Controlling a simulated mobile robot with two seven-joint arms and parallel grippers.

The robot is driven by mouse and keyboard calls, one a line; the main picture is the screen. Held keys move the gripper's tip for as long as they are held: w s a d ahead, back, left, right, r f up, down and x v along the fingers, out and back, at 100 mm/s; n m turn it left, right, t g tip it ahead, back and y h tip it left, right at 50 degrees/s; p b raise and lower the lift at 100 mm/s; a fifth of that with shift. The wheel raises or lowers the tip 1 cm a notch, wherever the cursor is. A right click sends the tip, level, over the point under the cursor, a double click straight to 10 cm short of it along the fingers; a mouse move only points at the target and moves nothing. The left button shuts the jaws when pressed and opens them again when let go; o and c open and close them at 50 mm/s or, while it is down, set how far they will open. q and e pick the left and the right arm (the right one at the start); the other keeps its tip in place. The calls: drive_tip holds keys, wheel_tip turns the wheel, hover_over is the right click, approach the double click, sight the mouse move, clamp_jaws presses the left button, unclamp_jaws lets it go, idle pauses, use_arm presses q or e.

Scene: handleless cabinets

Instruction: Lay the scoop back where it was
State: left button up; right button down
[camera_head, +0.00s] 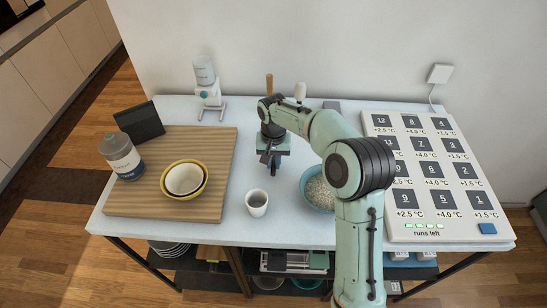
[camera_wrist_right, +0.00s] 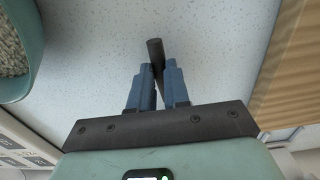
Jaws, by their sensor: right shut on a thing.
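My right gripper (camera_head: 273,160) points down over the white table, between the wooden board and the bowl of grain. In the right wrist view its blue fingers (camera_wrist_right: 158,85) are closed on a dark round rod, which looks like the handle of the scoop (camera_wrist_right: 154,48). The rest of the scoop is hidden, and I cannot tell whether it touches the table. The teal bowl (camera_head: 314,199) of pale grains stands to the right of the gripper, partly behind my arm; it also shows in the right wrist view (camera_wrist_right: 36,62). My left gripper is not in view.
A small cup (camera_head: 257,203) stands just in front of the gripper. The wooden board (camera_head: 222,160) at left bears a jar (camera_head: 121,157) and nested bowls (camera_head: 185,180). A large labelled panel (camera_head: 461,231) covers the right side. A dispenser (camera_head: 208,93) stands at the back left.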

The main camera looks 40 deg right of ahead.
drive_tip(key=shift+f, duration=0.25)
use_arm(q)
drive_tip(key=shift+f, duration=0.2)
use_arm(e)
drive_tip(key=shift+w, duration=0.1)
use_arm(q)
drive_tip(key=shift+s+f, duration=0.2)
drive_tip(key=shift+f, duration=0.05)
use_arm(e)
drive_tip(key=shift+f, duration=0.45)
drive_tip(key=c, duration=1)
unclamp_jaws()
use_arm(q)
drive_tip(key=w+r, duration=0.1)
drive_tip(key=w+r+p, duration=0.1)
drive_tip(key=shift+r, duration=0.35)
use_arm(e)
wheel_tip(320, 180, up, 13)
drive_tip(key=shift+r, duration=0.2)
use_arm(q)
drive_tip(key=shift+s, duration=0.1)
use_arm(e)
drive_tip(key=shift+f, duration=0.1)
